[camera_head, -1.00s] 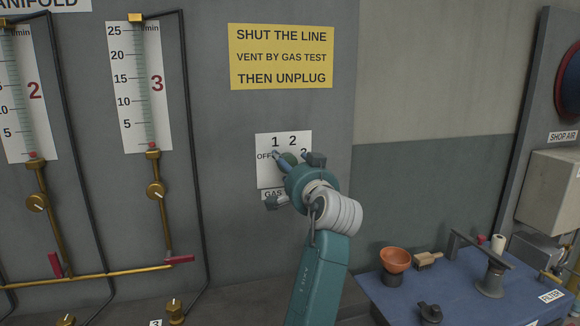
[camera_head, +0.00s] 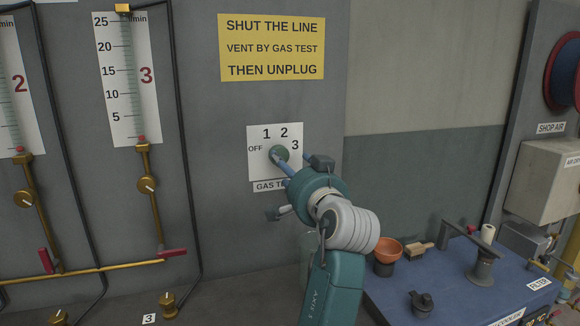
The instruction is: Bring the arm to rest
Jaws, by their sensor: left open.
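My left gripper (camera_head: 296,186) is open, in front of the white selector plate on the grey panel. Its dark fingertips are spread apart, one at the plate's lower right and one below its lower left. The gripper partly hides the gas test label (camera_head: 266,186). My right gripper is not in view.
A yellow sign (camera_head: 271,47) hangs above the plate. Flow gauges (camera_head: 127,85) with brass valves and pipes stand at the left.

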